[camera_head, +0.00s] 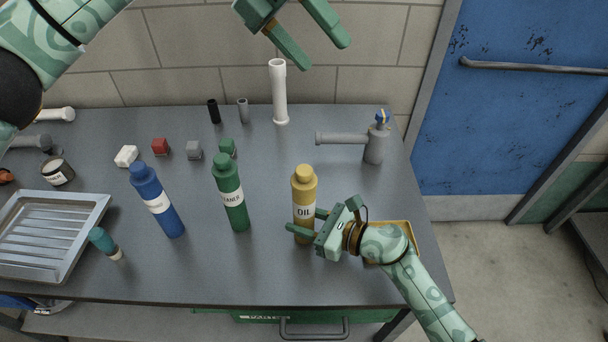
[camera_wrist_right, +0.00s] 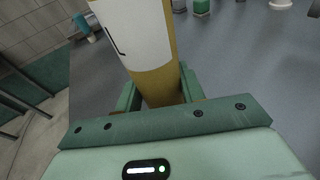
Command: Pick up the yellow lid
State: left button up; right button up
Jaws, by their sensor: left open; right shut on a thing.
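A yellow bottle (camera_head: 303,195) labelled OIL stands upright near the table's front right, with a yellow lid (camera_head: 304,172) on its top. My right gripper (camera_head: 303,221) is shut around the lower part of this bottle, below the label. The bottle (camera_wrist_right: 160,85) also shows between the fingers in the right wrist view, where its lid is out of frame. My left gripper (camera_head: 326,53) is open and empty, high over the back of the table, away from the lid.
A green bottle (camera_head: 231,192) and a blue bottle (camera_head: 157,200) stand to the left. A yellow tray (camera_head: 403,228) lies partly hidden behind my right arm. A grey pipe fitting (camera_head: 374,145) and a white tube (camera_head: 279,92) stand farther back.

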pick_arm(q)
notch_tip(320, 180, down, 4)
jog(key=s+d+y, duration=0.1)
jog(key=s+y, duration=0.1)
jog(key=y, duration=0.1)
jog(key=m+t+y, duration=0.1)
jog(key=t+y, duration=0.1)
jog(key=y, duration=0.3)
send_over(303, 169)
notch_tip(303, 169, down, 12)
jog(key=shift+w+d+f, duration=0.1)
jog(key=shift+w, duration=0.05)
jog(key=f, duration=0.5)
jog(key=shift+s+f, duration=0.2)
jog(key=shift+f, duration=0.05)
jog(key=c, duration=1.2)
